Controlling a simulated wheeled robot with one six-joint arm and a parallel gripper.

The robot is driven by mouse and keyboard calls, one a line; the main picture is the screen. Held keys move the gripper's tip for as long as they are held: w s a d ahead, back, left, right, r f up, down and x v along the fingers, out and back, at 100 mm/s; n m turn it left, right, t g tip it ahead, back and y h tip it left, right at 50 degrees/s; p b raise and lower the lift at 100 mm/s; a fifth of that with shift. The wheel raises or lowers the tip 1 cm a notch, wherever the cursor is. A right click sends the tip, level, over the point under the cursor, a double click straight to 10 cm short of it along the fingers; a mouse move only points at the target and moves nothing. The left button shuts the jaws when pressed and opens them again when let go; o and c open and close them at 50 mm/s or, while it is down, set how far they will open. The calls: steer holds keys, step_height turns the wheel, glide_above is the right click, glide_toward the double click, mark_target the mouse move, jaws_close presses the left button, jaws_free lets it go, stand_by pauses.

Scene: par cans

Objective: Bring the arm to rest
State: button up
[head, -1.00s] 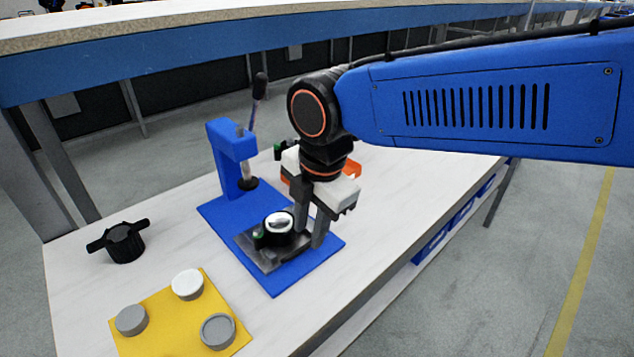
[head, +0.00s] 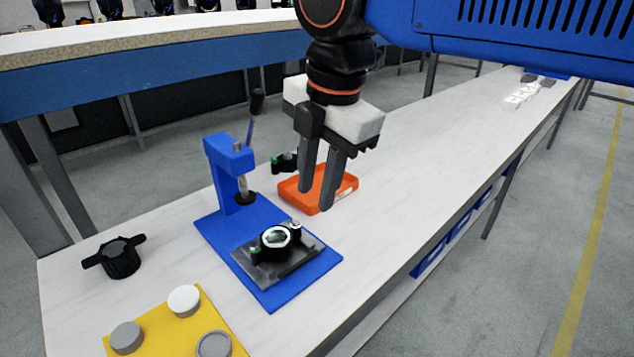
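My gripper (head: 316,200) hangs from the blue arm (head: 480,30), fingers pointing down and a gap between them, with nothing held. It is above the table (head: 420,140), in front of the orange tray (head: 345,192) in the picture and up and to the right of a dark round part with a shiny centre (head: 277,238). That part sits on a grey metal plate (head: 262,272) on the blue press base (head: 285,297).
A blue press (head: 222,170) with a dark lever stands at the base's back. A black knobbed part (head: 120,260) is at left. A yellow mat (head: 160,325) carries round grey and white pieces. Small white items (head: 522,97) lie at the far right. The table's right middle is clear.

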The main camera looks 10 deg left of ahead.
steer(key=shift+d, duration=0.1)
steer(key=w+d+f+m+t, duration=0.1)
steer(key=d+f+m, duration=0.3)
steer(key=d+m, duration=0.45)
steer(key=w+d+f+m+t, duration=0.15)
steer(key=d+f+m, duration=0.3)
steer(key=d, duration=0.65)
steer(key=s+d+f+m, duration=0.3)
steer(key=d+f+m, duration=0.2)
steer(key=d+m, duration=0.2)
steer(key=s+d+f+m+h, duration=0.1)
steer(key=s+d+f+m, duration=0.2)
steer(key=d+f+m, duration=0.3)
steer(key=shift+d+m+t+h, duration=0.3)
steer(key=shift+d+m+t, duration=0.15)
steer(key=shift+d+m, duration=0.4)
